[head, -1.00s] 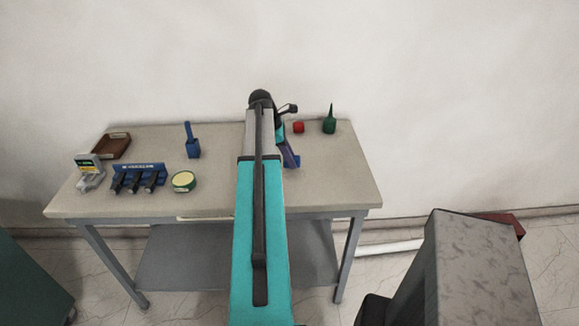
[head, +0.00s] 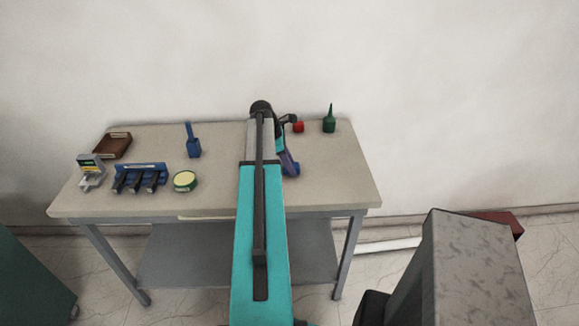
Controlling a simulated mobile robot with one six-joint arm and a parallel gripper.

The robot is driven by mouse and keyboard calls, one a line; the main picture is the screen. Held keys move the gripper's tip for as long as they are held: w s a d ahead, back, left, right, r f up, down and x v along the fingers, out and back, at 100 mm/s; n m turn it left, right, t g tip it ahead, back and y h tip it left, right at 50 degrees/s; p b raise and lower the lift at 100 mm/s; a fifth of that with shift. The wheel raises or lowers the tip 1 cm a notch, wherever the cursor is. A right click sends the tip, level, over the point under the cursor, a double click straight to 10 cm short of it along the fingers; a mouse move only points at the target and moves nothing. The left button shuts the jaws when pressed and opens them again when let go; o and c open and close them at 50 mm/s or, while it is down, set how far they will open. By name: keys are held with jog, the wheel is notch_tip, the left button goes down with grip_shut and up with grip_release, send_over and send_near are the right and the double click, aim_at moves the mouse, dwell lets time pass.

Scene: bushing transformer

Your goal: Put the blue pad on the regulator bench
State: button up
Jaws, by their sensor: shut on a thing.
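The bench (head: 340,185) has a pale top and grey legs and stands against the wall. My teal arm reaches over its middle. My gripper (head: 287,158), at the arm's far end, points down and is mostly hidden behind the arm. It is shut on a blue thing (head: 293,169), which looks like the blue pad and shows only in part, low over the right half of the bench top. I cannot tell whether the pad touches the top.
On the left stand a brown tray (head: 113,146), a grey device (head: 91,170), a blue rack with black tools (head: 140,177), a round green tin (head: 185,181) and a blue holder (head: 193,146). A red piece (head: 298,127) and a green bottle (head: 329,121) stand back right. The front right top is clear.

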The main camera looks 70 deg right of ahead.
jog(key=shift+f, duration=0.15)
jog(key=o, duration=1)
jog(key=shift+c, duration=0.2)
jog(key=b+v, duration=0.3)
jog(key=v, duration=0.9)
jog(key=shift+b, duration=0.35)
jog(key=shift+w, duration=0.1)
